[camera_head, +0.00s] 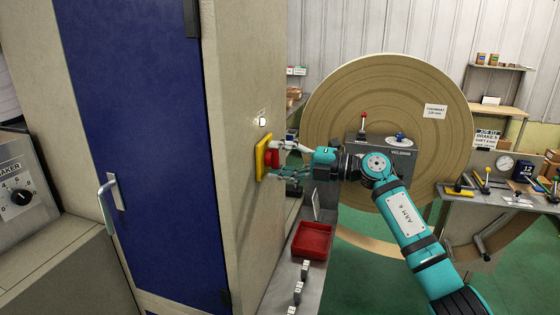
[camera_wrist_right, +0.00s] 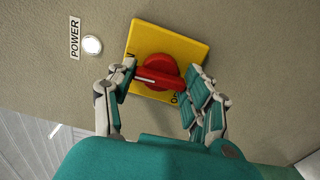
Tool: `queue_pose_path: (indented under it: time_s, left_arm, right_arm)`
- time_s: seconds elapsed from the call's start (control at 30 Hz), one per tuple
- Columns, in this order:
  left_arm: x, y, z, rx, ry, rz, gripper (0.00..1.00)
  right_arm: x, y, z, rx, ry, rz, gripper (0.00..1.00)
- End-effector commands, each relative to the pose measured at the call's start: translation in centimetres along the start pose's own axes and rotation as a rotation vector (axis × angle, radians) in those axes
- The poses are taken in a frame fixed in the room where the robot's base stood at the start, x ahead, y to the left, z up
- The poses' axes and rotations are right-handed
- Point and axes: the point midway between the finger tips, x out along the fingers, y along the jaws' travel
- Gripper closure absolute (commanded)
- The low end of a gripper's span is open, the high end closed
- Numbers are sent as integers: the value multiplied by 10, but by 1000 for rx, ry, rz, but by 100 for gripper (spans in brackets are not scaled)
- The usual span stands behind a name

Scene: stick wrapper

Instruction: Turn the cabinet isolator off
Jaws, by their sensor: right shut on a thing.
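The cabinet isolator is a red rotary handle (camera_wrist_right: 158,72) on a yellow square plate (camera_wrist_right: 182,38), fixed to the beige side wall of the cabinet (camera_head: 228,60). In the head view the yellow plate (camera_head: 262,158) shows edge-on, with the red handle (camera_head: 271,158) standing out from it. My right gripper (camera_head: 280,160) is at the handle, its fingers (camera_wrist_right: 160,90) on either side of it and shut on it. The handle's white mark points to the left in the wrist view. Part of the lettering on the plate is hidden by the fingers. My left gripper is not in view.
A white round lamp (camera_wrist_right: 92,45) labelled POWER (camera_wrist_right: 74,38) is beside the plate. The blue cabinet door (camera_head: 140,140) has a metal handle (camera_head: 108,200). A red tray (camera_head: 312,240) is on a grey ledge below my right arm. A large tan disc (camera_head: 430,80) stands behind.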

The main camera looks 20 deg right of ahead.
Motion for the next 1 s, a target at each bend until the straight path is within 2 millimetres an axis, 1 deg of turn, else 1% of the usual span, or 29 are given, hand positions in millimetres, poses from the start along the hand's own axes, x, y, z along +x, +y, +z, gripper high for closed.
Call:
queue_pose_path:
  time_s: [0.03,0.27,0.6,1.0]
  left_arm:
    - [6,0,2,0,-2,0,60]
    - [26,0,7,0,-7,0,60]
    - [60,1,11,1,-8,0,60]
    - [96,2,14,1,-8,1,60]
  right_arm:
    - [0,-3,0,-22,0,-2,81]
    - [0,-5,0,-182,0,-3,81]
    - [0,-6,0,-502,0,-2,81]
    - [0,-6,0,-881,2,-2,81]
